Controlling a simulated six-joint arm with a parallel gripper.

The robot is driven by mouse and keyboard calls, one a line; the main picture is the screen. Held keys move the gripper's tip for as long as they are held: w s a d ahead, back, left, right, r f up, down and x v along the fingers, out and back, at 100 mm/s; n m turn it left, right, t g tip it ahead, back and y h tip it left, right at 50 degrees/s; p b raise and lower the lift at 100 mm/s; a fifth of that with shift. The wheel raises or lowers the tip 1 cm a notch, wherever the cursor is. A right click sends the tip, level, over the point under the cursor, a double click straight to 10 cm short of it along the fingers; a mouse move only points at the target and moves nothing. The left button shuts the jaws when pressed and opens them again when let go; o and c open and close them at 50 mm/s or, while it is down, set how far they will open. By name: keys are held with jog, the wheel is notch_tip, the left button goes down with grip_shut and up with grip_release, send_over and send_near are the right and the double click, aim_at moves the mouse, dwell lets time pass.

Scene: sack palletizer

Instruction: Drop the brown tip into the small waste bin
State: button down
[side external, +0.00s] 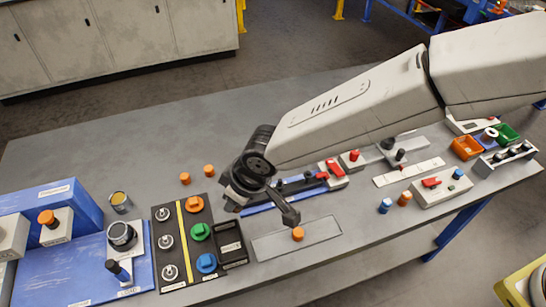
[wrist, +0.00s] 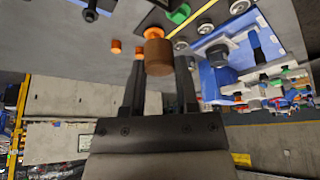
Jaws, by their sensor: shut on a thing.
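The brown tip (wrist: 158,57) is a short cylinder, held between the two fingers of my gripper (wrist: 160,85) in the wrist view. In the side view my gripper (side external: 293,222) points down to the right, and an orange-brown piece (side external: 298,234) shows at its fingertips, over a grey plate (side external: 270,246). I cannot tell from the picture how high it is above the plate. I cannot say for sure which container is the small waste bin; an orange bin (side external: 466,147) and a green bin (side external: 506,133) stand at the right.
A black panel (side external: 183,268) with orange, green and blue knobs stands left of my gripper. Two orange pieces (side external: 185,178) lie behind it. A cup (side external: 120,202) and a blue fixture (side external: 62,270) are at the left. A white switch box (side external: 440,190) stands right.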

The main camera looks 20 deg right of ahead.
jog(key=shift+s+a, duration=0.4)
jog(key=shift+a, duration=0.3)
jog(key=shift+f, duration=0.1)
jog(key=shift+f, duration=2.95)
jog(key=shift+c, duration=1.4)
grip_release()
jog(key=shift+r, duration=0.1)
